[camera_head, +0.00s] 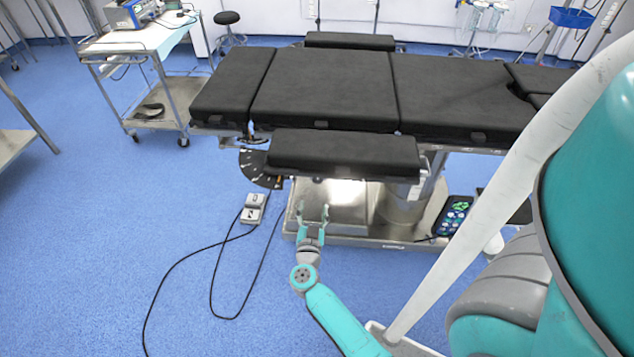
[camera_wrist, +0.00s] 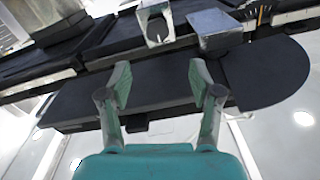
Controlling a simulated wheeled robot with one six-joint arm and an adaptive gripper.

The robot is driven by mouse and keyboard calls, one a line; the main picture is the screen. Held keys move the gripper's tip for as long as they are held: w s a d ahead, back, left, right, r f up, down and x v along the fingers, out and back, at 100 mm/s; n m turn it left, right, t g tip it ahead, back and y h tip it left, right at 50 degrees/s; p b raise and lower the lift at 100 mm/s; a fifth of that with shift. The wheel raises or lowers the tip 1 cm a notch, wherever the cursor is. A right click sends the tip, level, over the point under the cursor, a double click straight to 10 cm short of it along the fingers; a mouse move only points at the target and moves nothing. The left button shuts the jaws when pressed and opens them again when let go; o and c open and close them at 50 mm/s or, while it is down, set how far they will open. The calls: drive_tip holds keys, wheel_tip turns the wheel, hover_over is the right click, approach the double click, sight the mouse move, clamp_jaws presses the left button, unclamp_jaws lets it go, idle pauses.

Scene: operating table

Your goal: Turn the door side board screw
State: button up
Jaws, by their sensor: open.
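The operating table (camera_head: 325,90) has black padded sections. A padded side board (camera_head: 343,150) runs along its near side, and it also shows in the wrist view (camera_wrist: 75,105). In the wrist view a metal block with a dark round face (camera_wrist: 155,22) sits at the top centre, beside a second metal block (camera_wrist: 212,28). I cannot tell for sure which part is the side board screw. My gripper (camera_head: 312,211) is open and empty, below the side board. In the wrist view its two fingers (camera_wrist: 160,78) stand apart below the metal block, with nothing between them.
A dark semicircular plate (camera_head: 258,168) sits at the side board's left end. The table's metal base (camera_head: 345,215) is close behind my gripper. A foot pedal (camera_head: 253,208) with black cables lies on the floor. A cart (camera_head: 150,55) stands at the upper left. The left floor is mostly clear.

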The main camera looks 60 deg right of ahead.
sight(318, 180)
drive_tip(key=x, duration=1.1)
drive_tip(key=shift+d+f, duration=0.2)
drive_tip(key=shift+d, duration=0.25)
drive_tip(key=c, duration=1.1)
